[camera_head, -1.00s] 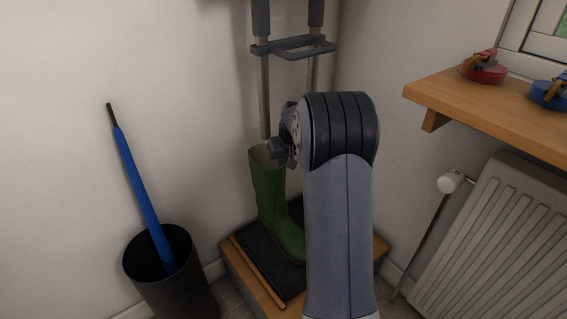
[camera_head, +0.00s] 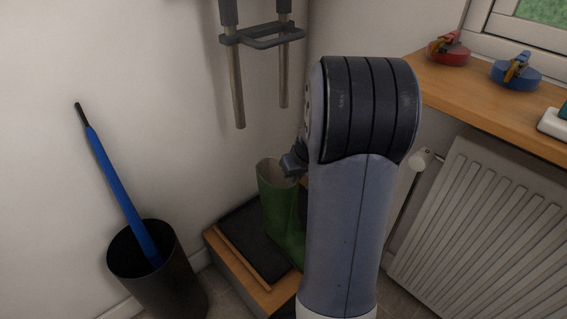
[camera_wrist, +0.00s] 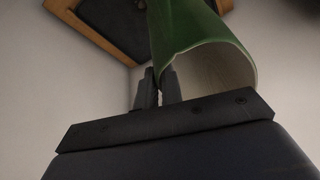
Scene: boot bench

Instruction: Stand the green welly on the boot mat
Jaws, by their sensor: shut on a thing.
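The green welly (camera_head: 274,203) is upright, its pale-lined opening facing up. My gripper (camera_head: 293,164) is at its top rim, partly hidden behind my arm. In the wrist view, the gripper fingers (camera_wrist: 159,88) are shut on the rim of the green welly (camera_wrist: 181,25). The dark boot mat (camera_head: 247,236) lies on a low wooden bench, to the left of and below the welly. The mat also shows in the wrist view (camera_wrist: 112,22). My arm hides most of the boot's foot, so I cannot tell whether its sole touches the mat.
A wooden strip (camera_head: 240,254) runs along the mat's left side. A black bin (camera_head: 165,285) with a blue umbrella (camera_head: 122,190) stands left. A rail (camera_head: 262,38) hangs on the wall above. A shelf (camera_head: 480,105) and a radiator (camera_head: 485,230) are on the right.

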